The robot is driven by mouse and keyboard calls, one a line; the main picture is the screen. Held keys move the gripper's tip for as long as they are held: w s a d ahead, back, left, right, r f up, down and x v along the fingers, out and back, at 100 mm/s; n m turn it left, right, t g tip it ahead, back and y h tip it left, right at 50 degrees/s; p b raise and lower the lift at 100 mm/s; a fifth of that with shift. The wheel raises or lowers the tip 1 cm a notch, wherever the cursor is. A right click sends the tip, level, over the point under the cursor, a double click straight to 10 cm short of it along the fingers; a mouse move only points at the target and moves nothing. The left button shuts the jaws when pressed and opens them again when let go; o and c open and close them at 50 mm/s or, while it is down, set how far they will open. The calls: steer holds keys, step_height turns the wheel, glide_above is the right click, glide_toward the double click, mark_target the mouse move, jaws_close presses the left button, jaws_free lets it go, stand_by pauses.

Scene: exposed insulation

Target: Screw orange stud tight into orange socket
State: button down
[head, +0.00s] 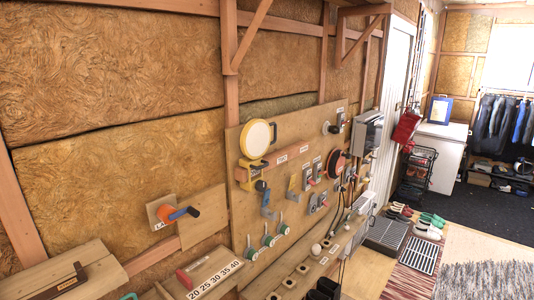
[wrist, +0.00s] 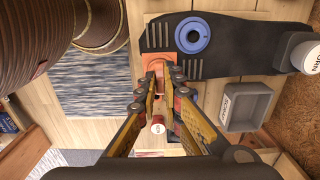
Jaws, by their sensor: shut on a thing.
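In the wrist view, my gripper (wrist: 160,72) has its two yellow-and-black fingers closed together at the tips. A small orange-brown sliver (wrist: 159,82) shows between them. It appears to be the orange stud, but the fingers hide most of it. An orange block (wrist: 155,60) lies right at the fingertips, against the dark plate. It looks like the orange socket; its opening is hidden, so I cannot tell how deep the stud sits. My gripper does not show in the head view.
In the wrist view the dark plate (wrist: 240,38) carries a blue round piece (wrist: 192,36) and a white-topped knob (wrist: 304,54). A grey tray (wrist: 248,107) is at right. Large brown ribbed cylinders (wrist: 38,32) fill the upper left. The head view shows a wooden panel (head: 290,130) with switches.

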steer(key=shift+s+f, duration=0.1)
steer(key=shift+f, duration=0.1)
stand_by(0.6)
steer(key=m, duration=0.3)
steer(key=shift+d+m+p, duration=0.1)
steer(key=shift+m+p, duration=0.2)
steer(key=shift+m, duration=0.1)
steer(key=shift+s+f+m, duration=0.1)
steer(key=shift+m, duration=1)
